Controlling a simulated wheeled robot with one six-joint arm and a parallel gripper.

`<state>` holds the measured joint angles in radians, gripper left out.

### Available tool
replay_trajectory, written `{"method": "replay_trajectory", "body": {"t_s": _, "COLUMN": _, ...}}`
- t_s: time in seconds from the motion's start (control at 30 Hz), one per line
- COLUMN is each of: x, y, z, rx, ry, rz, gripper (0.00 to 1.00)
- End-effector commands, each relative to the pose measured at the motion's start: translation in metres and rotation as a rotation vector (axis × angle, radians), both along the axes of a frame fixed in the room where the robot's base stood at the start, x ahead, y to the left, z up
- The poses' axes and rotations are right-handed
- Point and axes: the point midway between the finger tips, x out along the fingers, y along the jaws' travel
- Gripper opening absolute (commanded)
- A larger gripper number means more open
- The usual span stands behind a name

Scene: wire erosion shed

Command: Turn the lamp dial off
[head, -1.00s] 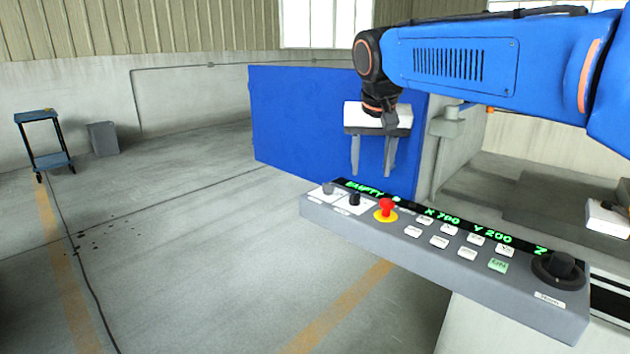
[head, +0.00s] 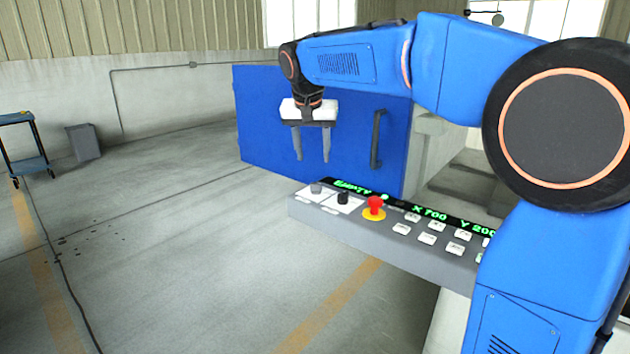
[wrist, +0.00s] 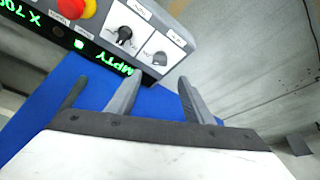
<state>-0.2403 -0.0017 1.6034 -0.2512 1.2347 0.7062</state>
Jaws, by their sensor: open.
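The grey control panel (head: 400,240) carries two dials near its left end. One is a grey dial (head: 316,188) at the far left, also seen in the wrist view (wrist: 160,58). The other is a black dial (head: 342,198) beside it, also seen in the wrist view (wrist: 125,35). Each sits on a white plate with a small label I cannot read, so I cannot tell which is the lamp dial. My gripper (head: 312,159) is open and empty, pointing down, apart from the panel. In the wrist view its fingertips (wrist: 160,78) show just below the grey dial.
A red emergency button (head: 375,204) on a yellow base stands right of the dials, with several white keys (head: 427,238) beyond. My arm hides the panel's right end. A blue door (head: 345,125) with a dark handle (head: 377,138) stands behind. The floor at left is open.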

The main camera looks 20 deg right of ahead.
Motion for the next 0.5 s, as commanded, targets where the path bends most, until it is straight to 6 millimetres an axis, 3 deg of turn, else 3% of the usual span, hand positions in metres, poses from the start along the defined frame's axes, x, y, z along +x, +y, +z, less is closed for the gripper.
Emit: {"method": "replay_trajectory", "body": {"t_s": 0.5, "x": 0.03, "y": -0.014, "z": -0.081, "rx": 0.0, "ry": 0.001, "rz": 0.0, "gripper": 0.47}}
